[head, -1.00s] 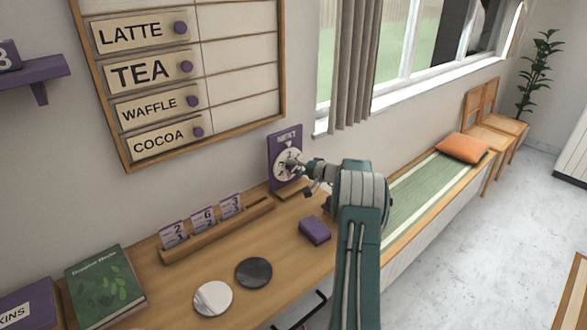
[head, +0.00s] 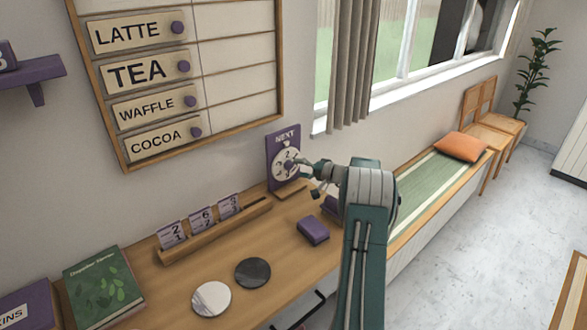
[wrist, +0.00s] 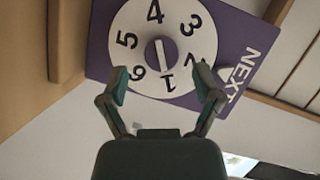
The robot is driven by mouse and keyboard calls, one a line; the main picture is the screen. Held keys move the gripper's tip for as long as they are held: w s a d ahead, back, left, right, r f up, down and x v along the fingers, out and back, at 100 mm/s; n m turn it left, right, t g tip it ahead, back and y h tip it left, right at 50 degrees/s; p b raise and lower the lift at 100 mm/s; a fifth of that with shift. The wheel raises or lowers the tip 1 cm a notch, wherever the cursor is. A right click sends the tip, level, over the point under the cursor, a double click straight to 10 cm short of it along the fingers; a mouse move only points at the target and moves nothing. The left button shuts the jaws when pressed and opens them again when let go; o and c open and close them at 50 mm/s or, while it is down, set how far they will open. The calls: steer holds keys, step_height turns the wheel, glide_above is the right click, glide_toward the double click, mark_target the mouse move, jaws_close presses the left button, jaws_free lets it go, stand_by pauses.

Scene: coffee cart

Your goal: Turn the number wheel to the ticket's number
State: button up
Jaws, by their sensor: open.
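The number wheel (wrist: 190,62) is a white disc with black digits and a purple centre knob (wrist: 160,54) with a pale bar. It sits on a purple NEXT sign (wrist: 236,45). In the wrist view the digit nearest the word NEXT looks like a 2, partly hidden by a finger. My gripper (head: 306,166) is just right of the wheel in the head view. Tickets (head: 171,235) with digits stand in a wooden rack (head: 250,213).
A purple block (head: 313,230), a dark disc (head: 253,272) and a pale disc (head: 212,299) lie on the wooden counter (head: 160,285). A green book (head: 104,285) is at the left. The menu board (head: 190,85) hangs above. A bench with an orange cushion (head: 461,147) is right.

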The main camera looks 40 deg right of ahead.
steer(key=v, duration=0.9)
steer(key=shift+d, duration=0.15)
steer(key=shift+f, duration=0.15)
steer(key=s+a+r+n+g+y, duration=0.1)
steer(key=a+r+n+g, duration=0.35)
steer(key=a, duration=1.15)
steer(key=s+a+r+n+g, duration=0.1)
steer(key=a+r+g, duration=0.55)
steer(key=a, duration=0.95)
steer(key=s+a+r+n+h, duration=0.2)
steer(key=s+a+r+h, duration=0.1)
steer(key=s+a, duration=0.8)
steer(key=s+a+n+h, duration=0.1)
steer(key=s+a+h, duration=0.1)
steer(key=s, duration=0.4)
steer(key=s+a+f+n+t+h, duration=0.1)
steer(key=s+a, duration=0.1)
steer(key=s, duration=0.4)
steer(key=shift+s+f+h, duration=0.25)
steer(key=shift+f+h, duration=0.05)
steer(key=shift+h, duration=0.1)
